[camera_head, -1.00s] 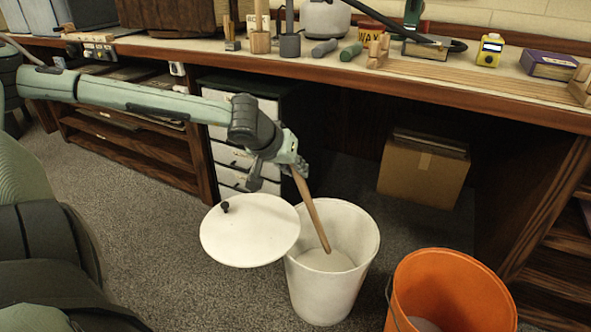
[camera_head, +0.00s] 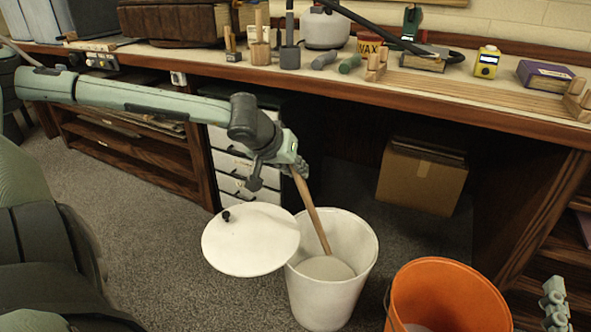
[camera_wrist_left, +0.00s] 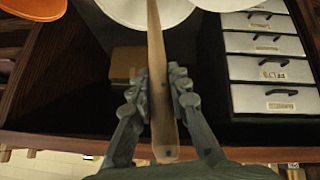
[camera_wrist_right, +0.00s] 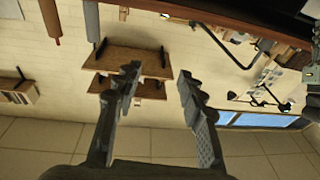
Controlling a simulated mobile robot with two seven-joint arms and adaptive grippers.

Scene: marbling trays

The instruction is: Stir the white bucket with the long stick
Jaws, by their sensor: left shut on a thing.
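The white bucket (camera_head: 330,299) stands on the carpet in the head view, with pale grey contents (camera_head: 325,268) low inside. The long wooden stick (camera_head: 312,214) slants down into it, its lower end at or in the contents. My left gripper (camera_head: 296,170) is shut on the stick's upper part, above the bucket's rim. The left wrist view also shows the stick (camera_wrist_left: 158,70) between the two fingers. The round white lid (camera_head: 250,243) with a dark knob is at the bucket's left side and overlaps its rim in the view. My right gripper (camera_wrist_right: 158,80) is open and empty.
An orange bucket (camera_head: 448,298) stands right of the white one. A cardboard box (camera_head: 421,178) and white drawers (camera_head: 232,162) are under the long bench (camera_head: 470,98).

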